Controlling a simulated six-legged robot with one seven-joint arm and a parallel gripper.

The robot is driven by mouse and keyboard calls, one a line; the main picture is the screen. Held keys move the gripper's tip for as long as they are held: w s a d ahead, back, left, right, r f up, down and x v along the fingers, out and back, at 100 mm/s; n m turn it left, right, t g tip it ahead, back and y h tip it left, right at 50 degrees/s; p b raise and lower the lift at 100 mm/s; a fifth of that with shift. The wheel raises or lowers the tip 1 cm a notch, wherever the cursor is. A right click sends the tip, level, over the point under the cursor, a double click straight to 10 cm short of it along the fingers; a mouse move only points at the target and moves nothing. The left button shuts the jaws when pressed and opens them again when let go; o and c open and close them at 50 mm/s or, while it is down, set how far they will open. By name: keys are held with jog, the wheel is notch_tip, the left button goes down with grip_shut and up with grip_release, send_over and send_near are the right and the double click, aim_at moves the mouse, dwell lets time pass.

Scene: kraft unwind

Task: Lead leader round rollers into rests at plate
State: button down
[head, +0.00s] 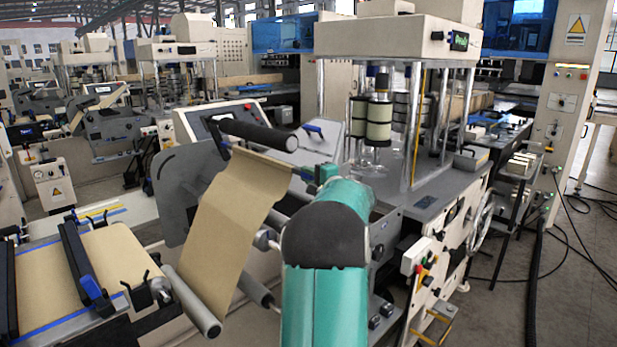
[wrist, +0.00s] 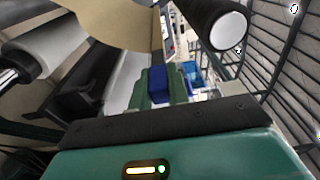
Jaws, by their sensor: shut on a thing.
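The brown kraft leader (head: 228,215) rises in a slanting sheet from the lower grey roller (head: 196,302) to a stiff-looking top edge just below the black roller (head: 258,137). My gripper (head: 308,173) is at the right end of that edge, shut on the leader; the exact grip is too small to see. In the wrist view the gripper's fingers (wrist: 160,84) are close together, with the leader (wrist: 115,20) above and left and the black roller's pale end (wrist: 228,31) above right. I cannot make out the rests. A grey side plate (head: 177,175) stands behind the leader.
The kraft web (head: 110,258) lies flat on the table at the left, under a dark clamp bar (head: 84,262). The press (head: 395,50) with upright posts stands behind my gripper. A control box (head: 412,262) is at the right. Open floor shows at the far right.

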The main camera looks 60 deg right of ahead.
jog(key=shift+d, duration=0.15)
jog(key=shift+w+d+f, duration=0.1)
jog(key=shift+d+f, duration=0.05)
jog(key=shift+f, duration=0.05)
jog(key=shift+a+r, duration=0.1)
jog(key=shift+a, duration=0.15)
jog(key=shift+w+d+f, duration=0.1)
jog(key=shift+d+f, duration=0.2)
jog(key=shift+f, duration=0.05)
jog(key=shift+a+r, duration=0.15)
jog(key=shift+f, duration=0.2)
jog(key=shift+s+d+f, duration=0.15)
jog(key=shift+d+f, duration=0.25)
jog(key=shift+f, duration=0.45)
jog(key=shift+s+d+f, duration=0.15)
jog(key=shift+d+f, duration=0.2)
jog(key=shift+f, duration=0.45)
jog(key=shift+s+d+f, duration=0.15)
jog(key=shift+d+f, duration=0.25)
jog(key=shift+f, duration=0.45)
jog(key=shift+f, duration=0.1)
